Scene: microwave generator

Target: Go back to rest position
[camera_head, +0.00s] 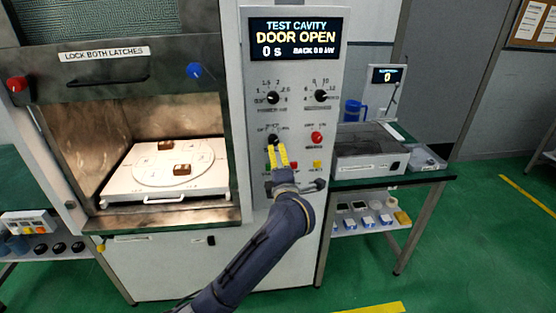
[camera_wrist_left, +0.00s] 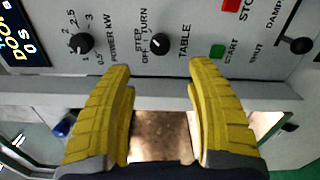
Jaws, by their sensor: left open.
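My left gripper (camera_head: 278,154) has yellow fingers and is raised in front of the control panel (camera_head: 238,110), just below the table knob (camera_head: 273,140). In the left wrist view the two fingers (camera_wrist_left: 163,100) are apart with nothing between them. The black table knob (camera_wrist_left: 160,43) shows beyond the fingertips, and the gripper does not hold it. Whether a fingertip touches the panel is hard to tell. My right gripper is not in view.
The test cavity stands open at the left, with a white tray (camera_head: 115,187) and two brown blocks (camera_head: 182,170) on its turntable. The display (camera_head: 296,37) reads DOOR OPEN. A bench with a grey box (camera_head: 365,165) stands at the right. Green floor (camera_head: 480,240) is clear there.

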